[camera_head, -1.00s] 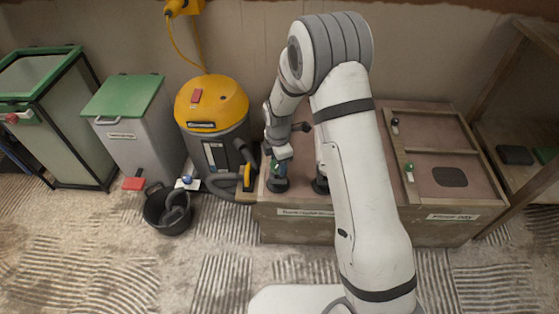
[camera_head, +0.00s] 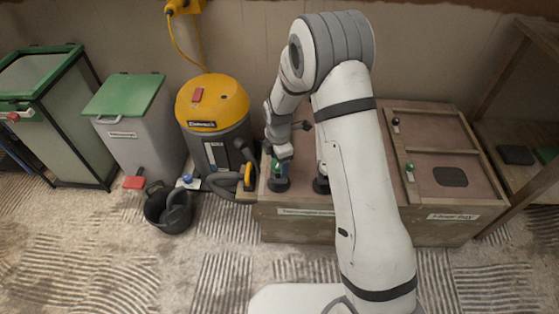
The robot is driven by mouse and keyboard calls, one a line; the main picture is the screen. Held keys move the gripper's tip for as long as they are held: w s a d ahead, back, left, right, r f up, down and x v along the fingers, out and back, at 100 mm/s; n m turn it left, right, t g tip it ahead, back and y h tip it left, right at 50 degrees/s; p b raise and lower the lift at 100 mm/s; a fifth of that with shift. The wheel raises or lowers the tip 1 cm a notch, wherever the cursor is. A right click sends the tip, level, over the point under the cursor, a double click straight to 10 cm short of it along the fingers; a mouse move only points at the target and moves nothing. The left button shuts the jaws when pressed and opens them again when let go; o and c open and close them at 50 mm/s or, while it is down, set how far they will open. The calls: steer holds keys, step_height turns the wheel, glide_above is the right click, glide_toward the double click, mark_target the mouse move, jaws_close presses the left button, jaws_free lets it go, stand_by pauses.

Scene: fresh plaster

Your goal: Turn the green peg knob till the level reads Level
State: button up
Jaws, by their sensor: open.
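A green peg knob (camera_head: 277,167) stands on a dark round base (camera_head: 279,185) at the left end of the wooden bench (camera_head: 375,229). My gripper (camera_head: 279,157) points down right at this knob and partly hides it. Its jaws are open; whether they touch the knob is too small to tell. A second dark base (camera_head: 321,186) stands just right of it, partly behind my arm. Another small green knob (camera_head: 410,167) is on the panel at the right of the bench. I cannot make out a level reading.
A yellow and grey vacuum (camera_head: 214,125) stands close left of the bench, its hose near my gripper. A grey bin with a green lid (camera_head: 125,95), a black bucket (camera_head: 168,208) and a green-topped glass case (camera_head: 40,70) are further left. Open shelving (camera_head: 520,150) stands right.

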step_height(320, 180, up, 8)
steer(key=shift+f+p, duration=0.25)
steer(key=shift+p, duration=0.8)
steer(key=shift+r, duration=0.2)
steer(key=s+d+r+m+p, duration=0.3)
steer(key=r+p, duration=0.1)
steer(key=r, duration=0.5)
steer(key=s+d+r+m+t+p, duration=0.1)
steer(key=s+d+r+m+p, duration=0.2)
steer(key=r, duration=0.5)
steer(key=s+d+r+m+p, duration=0.25)
steer(key=r+p, duration=0.25)
steer(key=r, duration=0.4)
steer(key=s+d+r+m+p, duration=0.4)
steer(key=s+r+m+p, duration=0.2)
steer(key=s+r+m, duration=0.1)
steer(key=s+d+r+m+t+p, duration=0.1)
steer(key=s+d+r+m+p, duration=0.3)
steer(key=s+r, duration=0.6)
step_height(320, 180, up, 2)
steer(key=m+p, duration=0.2)
steer(key=m, duration=0.1)
steer(key=shift+t, duration=0.3)
